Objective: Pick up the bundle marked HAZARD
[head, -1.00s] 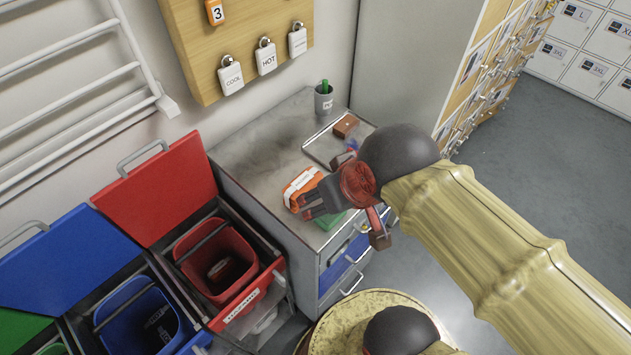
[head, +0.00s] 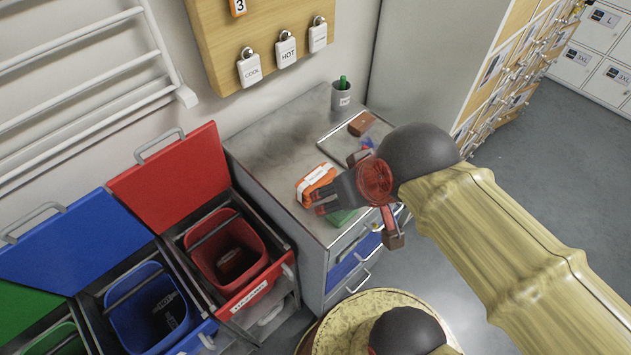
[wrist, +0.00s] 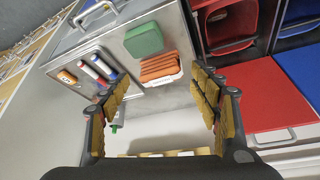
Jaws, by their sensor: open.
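An orange bundle (head: 316,181) with a white band lies on the grey cabinet top; the lettering on its band is too small to read. In the wrist view the orange bundle (wrist: 160,67) lies ahead between my fingers, apart from them. A green bundle (wrist: 144,39) lies just beyond it there; in the head view the green bundle (head: 342,216) is partly hidden by my gripper. My gripper (wrist: 162,88) is open and empty. In the head view my gripper (head: 335,200) hangs over the cabinet's right side, close to the orange bundle.
A tray (head: 335,143) with a brown block (head: 362,123) and a grey cup (head: 341,97) stand at the back of the cabinet top (head: 270,140). Open red (head: 228,250) and blue (head: 150,315) bins stand at left, with dark labelled items inside.

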